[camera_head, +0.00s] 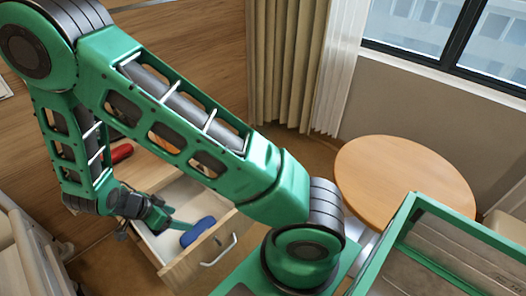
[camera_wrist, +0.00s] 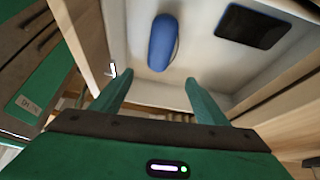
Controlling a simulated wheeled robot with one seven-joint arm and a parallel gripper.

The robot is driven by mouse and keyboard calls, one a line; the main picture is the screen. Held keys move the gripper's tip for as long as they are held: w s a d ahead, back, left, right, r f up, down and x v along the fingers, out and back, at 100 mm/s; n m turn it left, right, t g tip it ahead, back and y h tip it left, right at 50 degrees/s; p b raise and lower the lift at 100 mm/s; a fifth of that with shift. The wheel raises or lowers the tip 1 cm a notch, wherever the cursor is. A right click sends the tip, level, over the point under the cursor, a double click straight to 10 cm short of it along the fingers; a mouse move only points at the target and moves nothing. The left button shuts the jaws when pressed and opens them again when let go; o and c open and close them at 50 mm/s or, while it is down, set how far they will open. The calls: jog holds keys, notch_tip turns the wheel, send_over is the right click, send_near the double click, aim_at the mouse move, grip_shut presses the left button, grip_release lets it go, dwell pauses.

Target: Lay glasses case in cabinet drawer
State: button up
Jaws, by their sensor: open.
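The blue glasses case (camera_head: 198,231) lies inside the pulled-out cabinet drawer (camera_head: 186,272), near its front panel. In the wrist view the case (camera_wrist: 161,42) rests on the drawer's pale floor (camera_wrist: 200,62), just beyond my fingertips. My gripper (camera_head: 165,226) is at the drawer, left of the case in the head view. Its two green fingers (camera_wrist: 156,84) are apart with nothing between them, and I see a gap between them and the case.
A dark flat rectangular item (camera_wrist: 253,26) also lies in the drawer. A red object (camera_head: 118,154) is on the cabinet top, partly behind my arm. A round wooden table (camera_head: 405,180) stands right. The wooden drawer walls are close around my gripper.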

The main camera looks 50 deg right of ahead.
jog(key=s+d+r+n+g+y, duration=0.1)
jog(key=s+d+r+n, duration=0.1)
jog(key=d+r, duration=0.7)
jog(key=s+d+r+n+y, duration=0.1)
jog(key=s+d+r+n, duration=0.1)
jog(key=d+r, duration=0.65)
jog(key=s+d+r+n+y, duration=0.2)
jog(key=s+r, duration=0.4)
jog(key=s, duration=0.3)
jog(key=s+d+r+n+t+y, duration=0.1)
jog(key=s+d+r+n+y, duration=0.1)
jog(key=s+r+n, duration=0.3)
jog(key=s+d+r, duration=0.1)
jog(key=s, duration=0.3)
jog(key=shift+s+r, duration=0.4)
jog(key=shift+w, duration=0.15)
jog(key=shift+w+f, duration=0.25)
jog(key=shift+w, duration=0.25)
